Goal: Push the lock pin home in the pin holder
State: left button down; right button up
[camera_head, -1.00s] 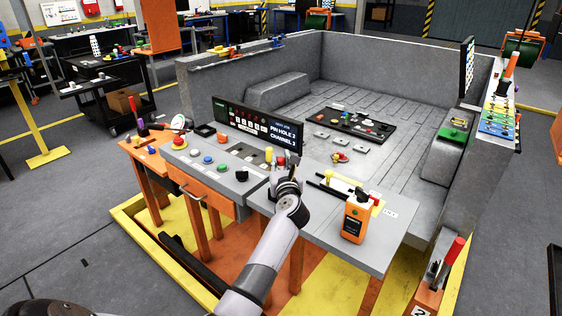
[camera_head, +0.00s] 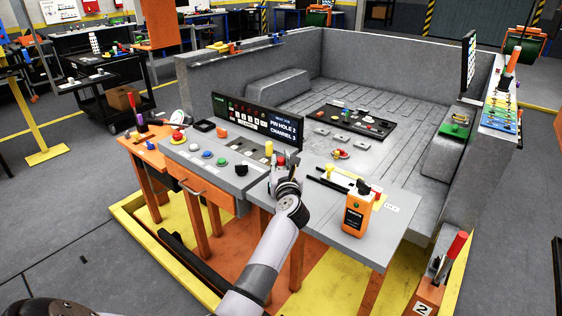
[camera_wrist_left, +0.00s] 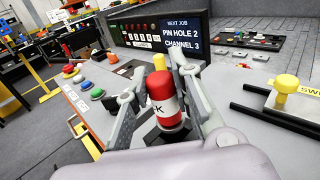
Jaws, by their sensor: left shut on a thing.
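The lock pin (camera_wrist_left: 163,100) is a red cylinder with a white band bearing a dark letter K. It stands roughly upright between the fingers of my left gripper (camera_wrist_left: 160,108) in the left wrist view. In the head view my left gripper (camera_head: 284,178) is over the grey bench top, and a bit of red shows at its tips.
A display panel (camera_head: 256,121) reads "PIN HOLE 2, CHANNEL 3" behind the gripper. Coloured buttons (camera_head: 207,154) lie to its left.

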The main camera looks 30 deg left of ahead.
pick_arm(q)
jog(key=shift+f+b, duration=0.75)
jog(key=shift+f, duration=0.15)
jog(key=c, duration=1.3)
grip_release()
jog(key=shift+c, duration=0.2)
jog(key=shift+s+d, duration=0.1)
jog(key=v, duration=1.1)
jog(key=shift+s+d, duration=0.25)
jog(key=shift+s, duration=0.05)
